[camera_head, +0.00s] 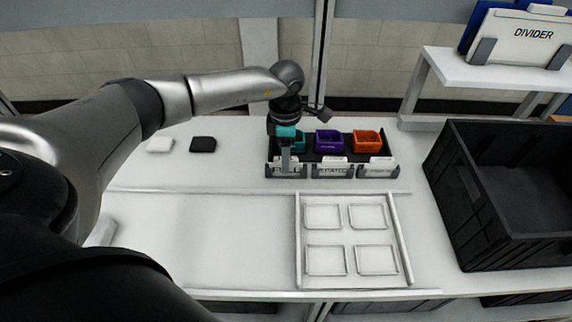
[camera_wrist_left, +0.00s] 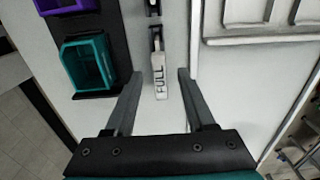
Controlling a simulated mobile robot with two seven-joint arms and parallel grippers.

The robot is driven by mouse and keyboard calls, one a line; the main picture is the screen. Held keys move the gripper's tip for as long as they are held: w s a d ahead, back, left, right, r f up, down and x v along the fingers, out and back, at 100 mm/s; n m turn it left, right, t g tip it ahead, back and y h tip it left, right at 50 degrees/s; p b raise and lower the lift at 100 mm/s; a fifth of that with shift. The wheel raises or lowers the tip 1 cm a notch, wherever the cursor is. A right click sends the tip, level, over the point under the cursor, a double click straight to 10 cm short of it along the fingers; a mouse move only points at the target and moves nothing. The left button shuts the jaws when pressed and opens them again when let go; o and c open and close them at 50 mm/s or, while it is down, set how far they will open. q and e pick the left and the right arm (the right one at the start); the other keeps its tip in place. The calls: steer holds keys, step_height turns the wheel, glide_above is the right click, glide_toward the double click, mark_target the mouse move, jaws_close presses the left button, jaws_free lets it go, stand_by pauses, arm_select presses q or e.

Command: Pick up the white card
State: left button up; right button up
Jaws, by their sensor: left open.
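A white card (camera_wrist_left: 159,78) marked FULL stands in a small dark holder (camera_wrist_left: 155,40) in the left wrist view. My left gripper (camera_wrist_left: 160,76) is open, with one finger on each side of the card and a gap on both sides. In the head view the left gripper (camera_head: 286,165) points down over the left end of the bin rack, in front of the teal bin (camera_head: 299,140), and partly hides the leftmost white card. Two more white cards, the middle one (camera_head: 334,171) and the right one (camera_head: 377,168), stand in holders beside it. My right gripper is out of view.
The purple bin (camera_head: 328,141) and orange bin (camera_head: 366,141) sit in the dark rack. A white tray with four-sided recesses (camera_head: 299,240) lies in front. A black crate (camera_head: 450,190) stands right, below a DIVIDER card (camera_head: 528,42) on a shelf. The table's left middle is clear.

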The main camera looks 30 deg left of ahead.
arm_select(q)
steer(key=shift+c, duration=0.3)
jaws_close()
stand_by(0.3)
